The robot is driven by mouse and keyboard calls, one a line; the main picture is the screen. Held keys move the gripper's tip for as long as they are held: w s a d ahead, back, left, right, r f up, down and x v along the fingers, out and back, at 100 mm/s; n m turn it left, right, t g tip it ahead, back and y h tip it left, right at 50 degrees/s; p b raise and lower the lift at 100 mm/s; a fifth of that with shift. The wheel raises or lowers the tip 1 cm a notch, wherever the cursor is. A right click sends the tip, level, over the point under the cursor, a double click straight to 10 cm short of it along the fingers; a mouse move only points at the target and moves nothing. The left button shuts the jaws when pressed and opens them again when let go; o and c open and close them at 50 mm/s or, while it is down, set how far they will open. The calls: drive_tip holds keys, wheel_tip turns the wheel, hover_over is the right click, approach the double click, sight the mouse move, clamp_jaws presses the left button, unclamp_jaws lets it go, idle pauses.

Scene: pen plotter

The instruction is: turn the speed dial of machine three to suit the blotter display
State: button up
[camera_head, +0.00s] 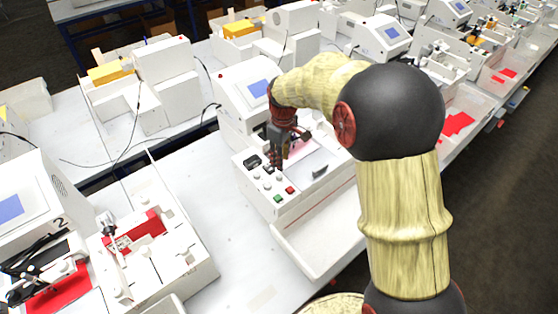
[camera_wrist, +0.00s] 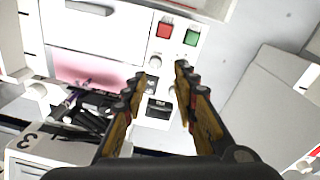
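Machine three (camera_head: 238,108) stands in the middle of the head view; its number 3 shows on the housing (camera_wrist: 28,142) in the wrist view. Its control panel (camera_wrist: 182,56) carries a red button (camera_wrist: 164,29), a green button (camera_wrist: 191,37), pale round knobs such as the one (camera_wrist: 155,62) near the fingertips, and a small dark display (camera_wrist: 158,108). I cannot read the display or tell which knob is the speed dial. A pink sheet (camera_wrist: 92,72) lies beside the panel. My gripper (camera_wrist: 160,72) is open and empty above the knobs; it also shows in the head view (camera_head: 276,160).
A blue screen (camera_head: 259,88) tops the machine. Machine two (camera_head: 35,215) stands at left, with clear white tabletop (camera_head: 215,225) between. More machines line the benches behind and at right.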

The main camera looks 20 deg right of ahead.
sight(279, 175)
drive_tip(key=w+f+p, duration=0.1)
drive_tip(key=w+f+n, duration=0.1)
drive_tip(key=f, duration=0.1)
drive_tip(key=shift+w+g+p, duration=0.25)
drive_tip(key=shift+g+p, duration=0.15)
wheel_tip(279, 175, down, 8)
drive_tip(key=shift+f, duration=0.1)
drive_tip(key=shift+c, duration=1.3)
drive_tip(key=c, duration=0.4)
clamp_jaws()
